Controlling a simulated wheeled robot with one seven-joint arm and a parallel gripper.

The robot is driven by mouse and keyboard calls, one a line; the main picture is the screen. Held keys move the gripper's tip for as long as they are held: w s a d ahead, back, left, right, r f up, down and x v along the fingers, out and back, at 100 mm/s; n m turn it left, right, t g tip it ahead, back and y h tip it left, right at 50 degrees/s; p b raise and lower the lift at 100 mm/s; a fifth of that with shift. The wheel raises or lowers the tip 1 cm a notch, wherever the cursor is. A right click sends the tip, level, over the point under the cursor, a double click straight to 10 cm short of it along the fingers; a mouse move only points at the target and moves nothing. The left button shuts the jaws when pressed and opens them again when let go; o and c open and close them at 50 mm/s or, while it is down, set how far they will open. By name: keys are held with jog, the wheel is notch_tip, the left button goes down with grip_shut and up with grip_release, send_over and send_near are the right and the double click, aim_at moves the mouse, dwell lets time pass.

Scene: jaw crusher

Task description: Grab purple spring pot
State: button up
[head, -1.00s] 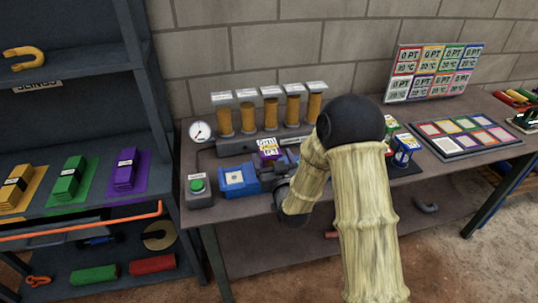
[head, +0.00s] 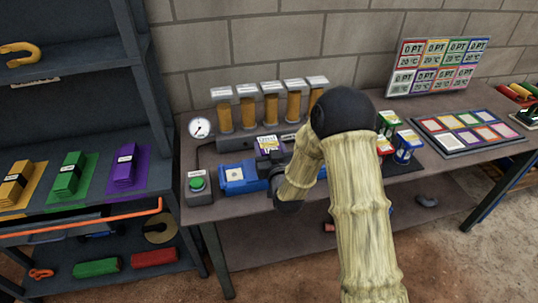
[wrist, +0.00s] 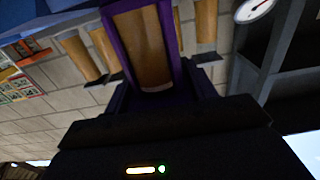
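The purple spring pot (head: 267,145) stands on the bench behind the blue block, partly hidden by my arm in the head view. In the wrist view, the purple spring pot (wrist: 114,42) fills the top middle, with purple sides around a tan middle. My gripper (wrist: 160,88) has its dark fingers on either side of the pot, close to its purple sides. I cannot tell whether both fingers press on it. The fingertips are hidden in the head view.
A blue block (head: 240,178) and a green button box (head: 197,186) stand at the bench's front left. Several tan cylinders (head: 271,110) stand behind the pot. More coloured pots (head: 406,146) and a tile tray (head: 464,133) are to the right. A dark shelf (head: 60,110) stands at left.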

jog(key=c, duration=0.4)
jog(key=shift+r, duration=0.15)
notch_tip(320, 180, up, 10)
jog(key=shift+f+b, duration=0.1)
jog(key=shift+b, duration=0.25)
jog(key=shift+w, duration=0.1)
dwell(0.5)
